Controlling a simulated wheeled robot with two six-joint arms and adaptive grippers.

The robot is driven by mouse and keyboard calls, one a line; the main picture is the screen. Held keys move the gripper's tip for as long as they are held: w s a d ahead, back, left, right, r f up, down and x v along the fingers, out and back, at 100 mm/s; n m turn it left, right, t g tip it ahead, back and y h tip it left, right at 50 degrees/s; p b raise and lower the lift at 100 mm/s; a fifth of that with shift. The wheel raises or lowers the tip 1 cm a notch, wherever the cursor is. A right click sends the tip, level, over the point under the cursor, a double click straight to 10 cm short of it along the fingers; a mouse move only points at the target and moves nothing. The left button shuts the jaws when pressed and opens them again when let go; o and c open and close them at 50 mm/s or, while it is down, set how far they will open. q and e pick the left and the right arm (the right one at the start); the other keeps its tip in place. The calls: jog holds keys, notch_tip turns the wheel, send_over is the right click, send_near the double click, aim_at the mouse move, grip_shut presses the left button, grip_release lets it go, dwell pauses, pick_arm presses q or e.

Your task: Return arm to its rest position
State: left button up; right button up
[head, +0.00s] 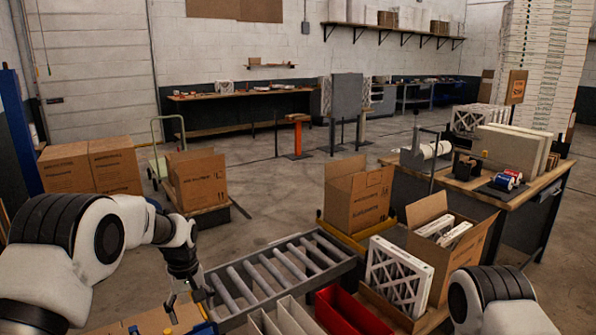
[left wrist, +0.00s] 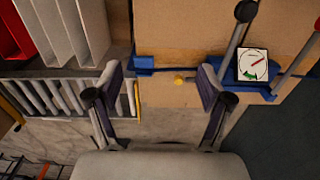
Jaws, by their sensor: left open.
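My left arm comes in from the left in the head view, bent at the elbow. Its gripper (head: 188,296) points down to the left of the roller conveyor's near end. In the left wrist view the left gripper (left wrist: 166,82) is open, its two fingers wide apart with nothing between them. Below it are a brown board surface with blue fittings (left wrist: 144,66) and a small gauge (left wrist: 253,65) with a red needle and a green mark. Part of my right arm shows at the lower right of the head view; its gripper is out of view.
The roller conveyor (head: 262,281) lies right of the left gripper. A workbench (head: 500,190) stands at right. Open floor lies behind the conveyor.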

pick_arm(q)
jog(key=s+f+g+b, duration=0.2)
jog(key=s+f+b, duration=0.1)
jog(key=s+f, duration=0.85)
jog(key=s+f+g+b, duration=0.3)
jog(key=s+f, duration=0.6)
jog(key=f, duration=0.6)
jog(key=s+f+m+t+b, duration=0.1)
jog(key=s+f+m+t, duration=0.1)
jog(key=s, duration=0.7)
jog(key=s+f+m+t+b, duration=0.2)
jog(key=s+f+m+t, duration=0.1)
jog(key=s, duration=0.7)
jog(key=shift+s+a+f+m, duration=0.15)
jog(key=shift+a+f+m, duration=0.1)
jog(key=shift+f+m, duration=0.4)
pick_arm(e)
notch_tip(320, 180, down, 10)
jog(key=shift+w, duration=0.4)
pick_arm(q)
jog(key=shift+r, duration=0.1)
pick_arm(e)
jog(key=shift+a+r, duration=0.1)
